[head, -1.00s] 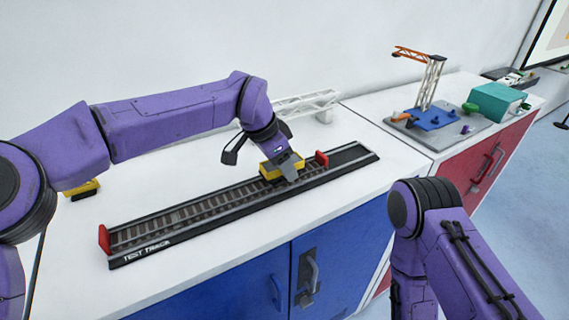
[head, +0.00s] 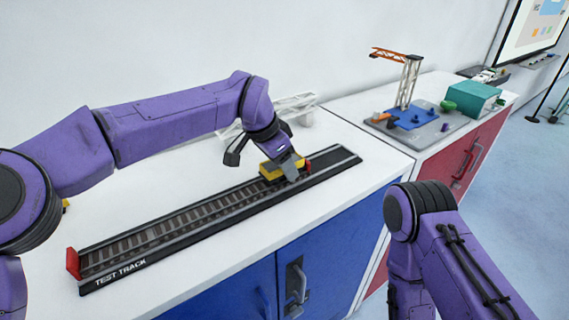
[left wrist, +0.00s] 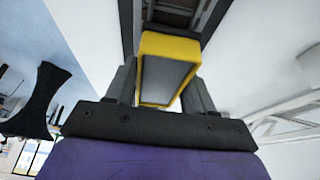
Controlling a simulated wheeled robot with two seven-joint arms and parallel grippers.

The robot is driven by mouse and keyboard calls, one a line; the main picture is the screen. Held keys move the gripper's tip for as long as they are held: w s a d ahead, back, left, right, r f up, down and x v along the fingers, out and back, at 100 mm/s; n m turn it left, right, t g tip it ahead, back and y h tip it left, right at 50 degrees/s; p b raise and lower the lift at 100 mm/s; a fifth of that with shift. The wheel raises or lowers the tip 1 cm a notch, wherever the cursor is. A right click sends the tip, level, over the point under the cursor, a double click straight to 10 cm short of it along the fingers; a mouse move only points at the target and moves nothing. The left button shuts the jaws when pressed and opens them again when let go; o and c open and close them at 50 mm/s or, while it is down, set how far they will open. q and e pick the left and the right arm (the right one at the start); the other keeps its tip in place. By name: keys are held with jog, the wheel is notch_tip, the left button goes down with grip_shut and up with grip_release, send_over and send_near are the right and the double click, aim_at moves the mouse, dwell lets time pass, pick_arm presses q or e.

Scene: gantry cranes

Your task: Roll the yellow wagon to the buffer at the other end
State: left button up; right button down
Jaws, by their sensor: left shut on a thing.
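The yellow wagon (head: 270,172) is on the black test track (head: 215,228), near its right end. My left gripper (head: 290,168) is shut on it from above, and a finger covers part of its side. The right red buffer (head: 308,165) is just beside the wagon. I cannot tell whether they touch. The left red buffer (head: 73,263) stands at the track's near left end. In the left wrist view the wagon (left wrist: 168,45) is between both fingers. My right arm shows at lower right, but its gripper is out of view.
A white lattice crane part (head: 295,104) lies behind the track. A grey board with a blue base (head: 412,117), an orange-topped crane (head: 408,80) and a teal box (head: 473,98) are on the red cabinet. The white top in front of the track is clear.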

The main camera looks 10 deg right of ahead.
pick_arm(q)
jog(key=shift+d+f, duration=0.2)
jog(key=shift+f, duration=0.2)
jog(key=o, duration=0.9)
jog(key=shift+a, duration=0.1)
jog(key=shift+o, duration=1.4)
jog(key=shift+a, duration=0.1)
jog(key=shift+w+a+r, duration=0.1)
jog(key=shift+w, duration=0.1)
jog(key=shift+r, duration=0.1)
